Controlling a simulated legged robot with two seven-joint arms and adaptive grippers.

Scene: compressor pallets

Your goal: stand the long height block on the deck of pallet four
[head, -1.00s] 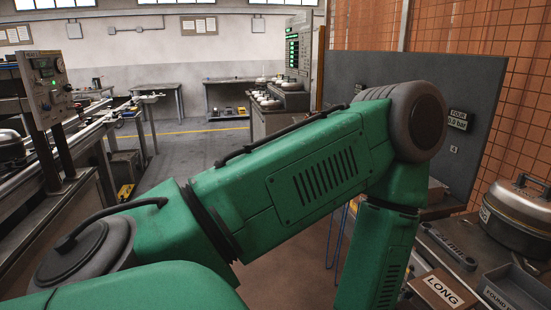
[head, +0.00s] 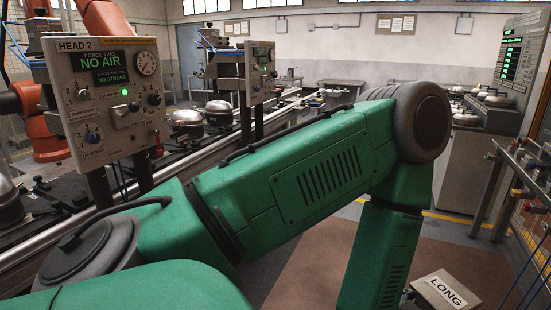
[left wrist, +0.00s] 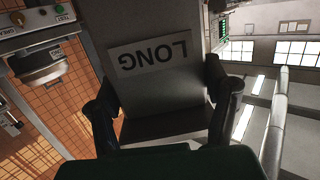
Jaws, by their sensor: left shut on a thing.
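The long height block (head: 428,292), pale with a white LONG label, shows at the lower right of the head view, over brown floor. In the left wrist view the block (left wrist: 150,90) fills the middle, its label upside down. My left gripper (left wrist: 160,100) is shut on it, with one dark finger on each side. In the head view my green left arm hides most of that gripper. My right gripper is in neither view. Dark pallets (head: 60,197) with dark domed compressors stand along the line at the left; I cannot tell which one is pallet four.
A control panel (head: 108,95) reading NO AIR stands at the left, with a second panel (head: 260,70) behind it. A metal rail (head: 30,245) edges the line. A grey cabinet (head: 465,165) and a pipe rack (head: 525,170) stand at the right. Brown floor (head: 310,270) is clear.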

